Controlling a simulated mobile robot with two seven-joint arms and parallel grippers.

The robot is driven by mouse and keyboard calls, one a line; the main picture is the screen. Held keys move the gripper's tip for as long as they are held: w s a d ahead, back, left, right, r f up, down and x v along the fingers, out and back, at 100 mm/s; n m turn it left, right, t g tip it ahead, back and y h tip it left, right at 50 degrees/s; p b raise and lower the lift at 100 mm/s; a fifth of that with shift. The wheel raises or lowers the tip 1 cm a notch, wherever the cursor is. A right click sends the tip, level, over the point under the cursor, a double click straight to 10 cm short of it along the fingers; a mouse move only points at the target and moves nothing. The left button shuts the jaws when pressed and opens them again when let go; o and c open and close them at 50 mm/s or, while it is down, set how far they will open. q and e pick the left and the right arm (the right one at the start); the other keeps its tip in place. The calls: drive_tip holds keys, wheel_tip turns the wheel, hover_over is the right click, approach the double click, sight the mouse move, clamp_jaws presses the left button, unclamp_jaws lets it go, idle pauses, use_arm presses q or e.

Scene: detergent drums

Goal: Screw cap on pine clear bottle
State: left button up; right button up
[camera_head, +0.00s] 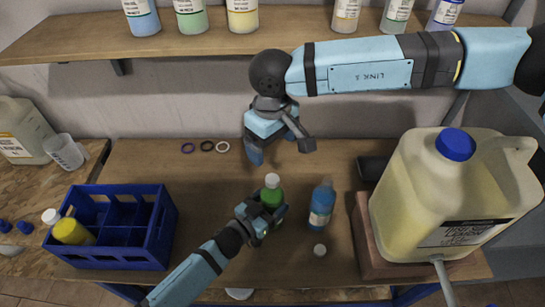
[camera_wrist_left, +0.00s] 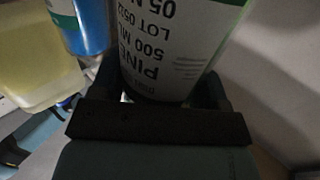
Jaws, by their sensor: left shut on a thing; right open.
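The green pine bottle (camera_head: 273,196) stands upright near the middle of the table. A white cap (camera_head: 272,180) sits on its top; I cannot tell how tight it is. My left gripper (camera_head: 266,212) is shut around the bottle's body. In the left wrist view the bottle's label (camera_wrist_left: 165,50) with the word PINE shows between the fingers. My right gripper (camera_head: 281,152) is open and empty, behind and above the bottle, its fingers pointing down.
A large blue-capped jug (camera_head: 440,200) stands right. Several rings (camera_head: 207,146) lie at the back. A shelf (camera_head: 190,45) runs above.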

drive_tip(key=shift+r, duration=2.4)
use_arm(q)
drive_tip(key=o, duration=1.8)
drive_tip(key=b+v, duration=0.1)
drive_tip(key=v, duration=1.2)
drive_tip(key=shift+s+a+b, duration=0.25)
drive_tip(key=shift+s+b, duration=0.1)
use_arm(e)
drive_tip(key=shift+f, duration=0.9)
use_arm(q)
drive_tip(key=shift+c, duration=0.3)
